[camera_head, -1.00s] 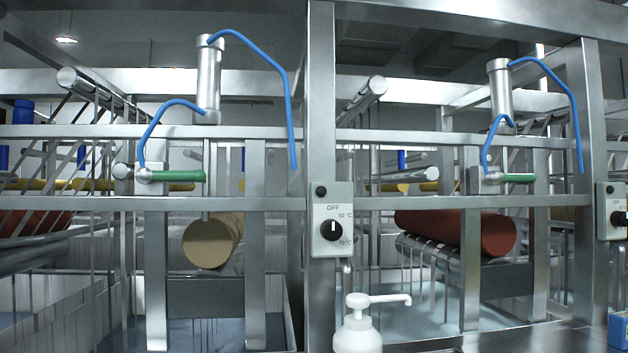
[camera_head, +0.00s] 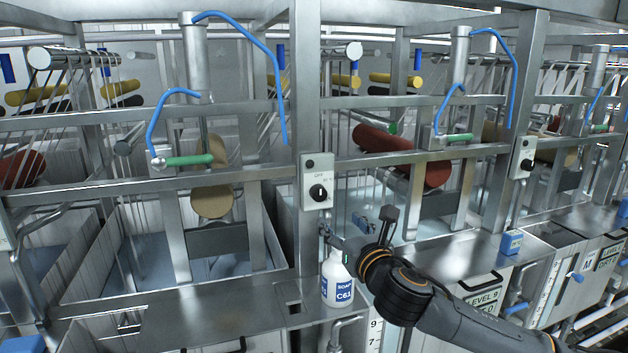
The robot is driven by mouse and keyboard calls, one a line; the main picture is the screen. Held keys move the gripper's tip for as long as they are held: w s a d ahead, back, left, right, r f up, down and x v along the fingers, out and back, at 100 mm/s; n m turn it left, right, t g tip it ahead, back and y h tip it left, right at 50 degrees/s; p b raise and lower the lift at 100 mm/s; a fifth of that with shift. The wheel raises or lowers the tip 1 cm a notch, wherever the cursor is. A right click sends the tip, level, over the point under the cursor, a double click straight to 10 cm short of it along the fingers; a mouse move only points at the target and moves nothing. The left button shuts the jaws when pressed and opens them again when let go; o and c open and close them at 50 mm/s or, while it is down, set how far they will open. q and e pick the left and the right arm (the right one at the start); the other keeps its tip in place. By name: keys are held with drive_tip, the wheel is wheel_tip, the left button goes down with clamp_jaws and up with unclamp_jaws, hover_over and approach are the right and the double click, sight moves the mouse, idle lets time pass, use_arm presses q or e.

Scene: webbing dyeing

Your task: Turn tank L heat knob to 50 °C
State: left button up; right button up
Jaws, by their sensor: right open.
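A pale control box (camera_head: 309,166) is fixed to the steel post in the middle. Its round black heat knob (camera_head: 318,192) has a white pointer mark that looks roughly upright, towards OFF. The small scale print beside it is hard to read. My right gripper (camera_head: 347,238) reaches in from the lower right and is open, below and to the right of the knob, apart from it. No label shows whether this box belongs to tank L. My left gripper is not in view.
A white soap bottle (camera_head: 338,280) stands on the steel ledge (camera_head: 215,318), just below my right gripper. Another control box (camera_head: 523,155) is on a post to the right. A blue box (camera_head: 511,243) sits on the ledge further right. Steel rails cross behind the post.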

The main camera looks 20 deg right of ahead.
sight(320, 196)
drive_tip(key=w+p, duration=0.3)
drive_tip(key=w, duration=1.1)
drive_tip(key=shift+w+p, duration=0.1)
drive_tip(key=shift+p, duration=0.25)
drive_tip(key=shift+d, duration=0.1)
drive_tip(key=c, duration=1.2)
